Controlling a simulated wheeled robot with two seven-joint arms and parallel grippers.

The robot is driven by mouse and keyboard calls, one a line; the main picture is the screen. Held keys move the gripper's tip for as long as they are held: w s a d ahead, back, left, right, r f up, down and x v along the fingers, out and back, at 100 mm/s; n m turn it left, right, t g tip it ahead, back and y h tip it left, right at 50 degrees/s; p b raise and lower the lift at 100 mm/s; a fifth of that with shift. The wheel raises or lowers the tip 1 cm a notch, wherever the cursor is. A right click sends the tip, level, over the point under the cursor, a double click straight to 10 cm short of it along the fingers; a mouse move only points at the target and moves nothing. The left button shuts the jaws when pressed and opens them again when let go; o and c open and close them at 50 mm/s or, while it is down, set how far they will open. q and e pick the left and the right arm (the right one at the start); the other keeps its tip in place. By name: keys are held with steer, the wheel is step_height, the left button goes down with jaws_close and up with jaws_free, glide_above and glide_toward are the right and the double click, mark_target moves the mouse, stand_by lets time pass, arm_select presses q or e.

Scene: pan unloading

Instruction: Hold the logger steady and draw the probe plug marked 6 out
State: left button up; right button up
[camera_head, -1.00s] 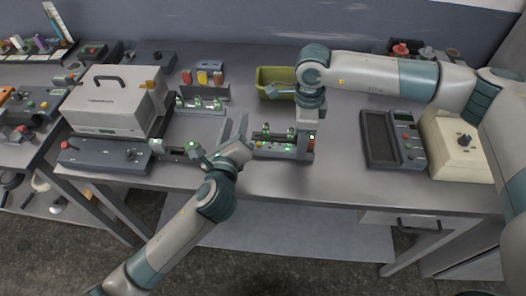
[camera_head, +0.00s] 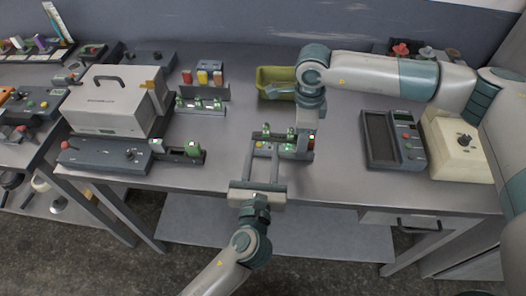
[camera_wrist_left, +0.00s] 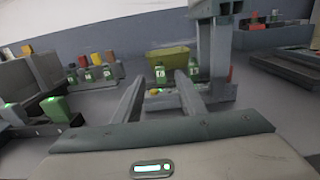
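The logger (camera_head: 290,153), a dark low unit with upright green plugs, stands near the table's front edge. In the left wrist view its plugs (camera_wrist_left: 160,72) carry pale labels too small to read surely, so I cannot tell which is 6.
An olive bin (camera_head: 275,82) is behind the logger. A meter with a tray (camera_head: 393,140) is at right. The table between is clear.

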mark_target(266, 131)
arm_select(q)
steer(key=shift+w, duration=0.1)
steer(key=shift+w+d, duration=0.3)
steer(key=shift+w, duration=1.65)
steer(key=shift+w+d, duration=0.3)
steer(key=shift+w, duration=1.65)
steer(key=shift+w+d, duration=0.3)
steer(key=shift+w, duration=1.65)
steer(key=shift+c, duration=0.4)
jaws_close()
